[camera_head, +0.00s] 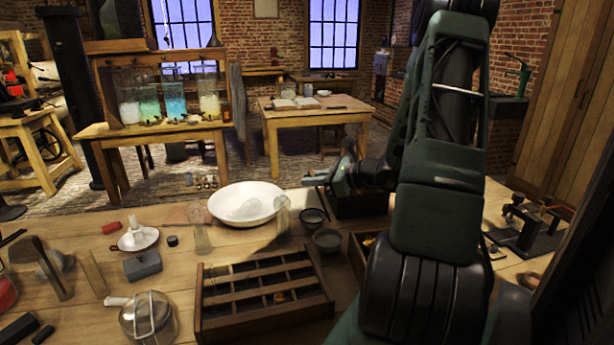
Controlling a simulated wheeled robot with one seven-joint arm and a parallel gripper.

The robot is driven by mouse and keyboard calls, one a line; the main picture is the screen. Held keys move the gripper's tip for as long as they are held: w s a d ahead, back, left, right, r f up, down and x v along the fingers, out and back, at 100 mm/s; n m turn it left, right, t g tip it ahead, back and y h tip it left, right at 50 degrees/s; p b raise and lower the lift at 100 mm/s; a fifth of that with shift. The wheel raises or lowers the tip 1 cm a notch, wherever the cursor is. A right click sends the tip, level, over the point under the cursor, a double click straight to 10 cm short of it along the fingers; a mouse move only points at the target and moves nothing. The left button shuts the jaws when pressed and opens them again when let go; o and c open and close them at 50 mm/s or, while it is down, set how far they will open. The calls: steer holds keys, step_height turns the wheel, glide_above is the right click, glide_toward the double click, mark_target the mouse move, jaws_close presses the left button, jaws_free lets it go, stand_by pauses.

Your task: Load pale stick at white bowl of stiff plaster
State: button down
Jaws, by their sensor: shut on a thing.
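The white bowl (222,212) stands on the near workbench, left of the middle, with a pale greyish-white mass, the plaster, inside it. My gripper (316,181) is seen small and side-on, beyond the big arm links, to the right of the bowl and above the bench top. Its jaws are shut and point left toward the bowl, apart from it. Only a small pale bit shows at the fingertips, taken as the pale stick; its length and tilt are too small to tell.
Clear glass jars (201,231) stand in front of the bowl. Small dark bowls (327,240) stand to its right. A divided wooden tray (205,300) lies nearer. A candle holder (138,238), a grey block (142,265) and a lidded glass vessel (147,320) stand left.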

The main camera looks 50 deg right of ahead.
steer(key=shift+f+b, duration=2.1)
steer(key=shift+f, duration=0.75)
steer(key=shift+f+b, duration=0.5)
steer(key=shift+f, duration=0.1)
steer(key=shift+r+p, duration=2.8)
steer(key=shift+r, duration=0.8)
